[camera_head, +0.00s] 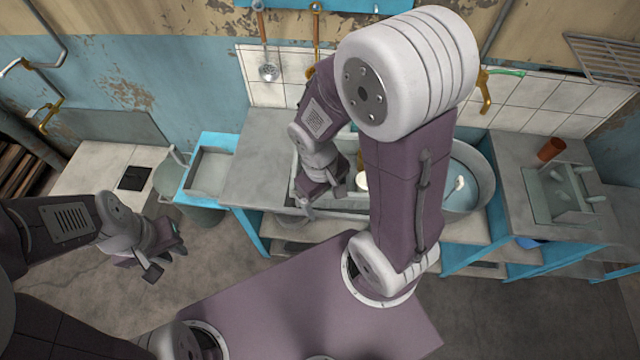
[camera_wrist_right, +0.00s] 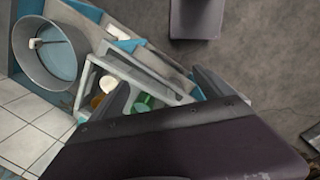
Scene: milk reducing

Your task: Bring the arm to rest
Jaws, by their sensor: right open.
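My right gripper (camera_head: 322,198) hangs over the front of the counter and sink in the head view, with its arm rising above it. In the right wrist view my right gripper (camera_wrist_right: 160,88) has its two fingers spread with nothing between them. A pale sink (camera_head: 297,185) is partly hidden behind the right arm; it may be the pale box-like trough (camera_wrist_right: 88,80) in the wrist view, which holds an orange-brown item and green items. My left gripper (camera_head: 166,260) is over the floor at the left, its fingers apart and empty.
A large round basin (camera_head: 482,178) stands right of the right arm, and shows in the wrist view (camera_wrist_right: 22,45). A brown cup (camera_head: 552,150) and a rack (camera_head: 565,195) are on the right counter. Ladles (camera_head: 268,70) hang on the wall. The floor at lower left is clear.

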